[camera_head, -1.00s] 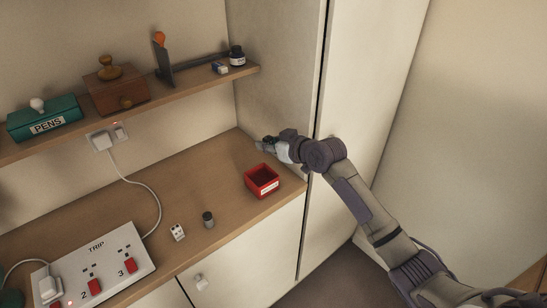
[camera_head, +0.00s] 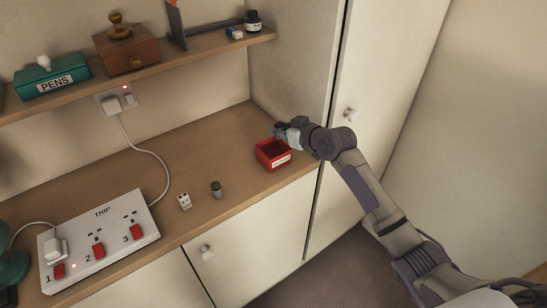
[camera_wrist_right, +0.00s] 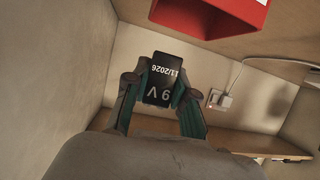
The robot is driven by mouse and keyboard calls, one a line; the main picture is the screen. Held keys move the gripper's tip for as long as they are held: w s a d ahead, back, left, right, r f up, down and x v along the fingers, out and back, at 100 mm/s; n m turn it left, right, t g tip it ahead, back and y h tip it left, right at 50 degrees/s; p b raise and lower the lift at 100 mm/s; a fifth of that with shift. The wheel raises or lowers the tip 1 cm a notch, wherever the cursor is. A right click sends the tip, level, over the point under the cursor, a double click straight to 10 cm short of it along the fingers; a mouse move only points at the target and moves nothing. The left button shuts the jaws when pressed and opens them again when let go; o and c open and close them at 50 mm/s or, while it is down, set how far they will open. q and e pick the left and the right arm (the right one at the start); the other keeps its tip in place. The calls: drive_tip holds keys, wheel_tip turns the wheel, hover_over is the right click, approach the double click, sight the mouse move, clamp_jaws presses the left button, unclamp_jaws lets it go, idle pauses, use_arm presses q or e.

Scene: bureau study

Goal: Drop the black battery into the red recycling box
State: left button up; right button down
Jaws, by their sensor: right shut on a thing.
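The black battery (camera_wrist_right: 163,80), marked "9 V" and "11/2026", is between the fingers of my right gripper (camera_wrist_right: 160,92) in the right wrist view. In the head view my right gripper (camera_head: 279,131) is just behind the red recycling box (camera_head: 273,161), close to its back rim. The battery cannot be made out there. The box stands on the desk near the front right edge and looks dark inside; its red side also shows at the top of the right wrist view (camera_wrist_right: 210,17). My left gripper is not in view.
A grey cylinder (camera_head: 216,190) and a small white block (camera_head: 184,202) stand left of the box. A white switch panel (camera_head: 120,240) lies at the left. A shelf (camera_head: 190,62) runs above the desk. A tall cupboard (camera_head: 292,75) borders the desk at right.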

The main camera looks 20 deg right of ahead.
drive_tip(key=c, duration=0.9)
unclamp_jaws()
drive_tip(key=v, duration=1.2)
drive_tip(key=shift+f, duration=0.1)
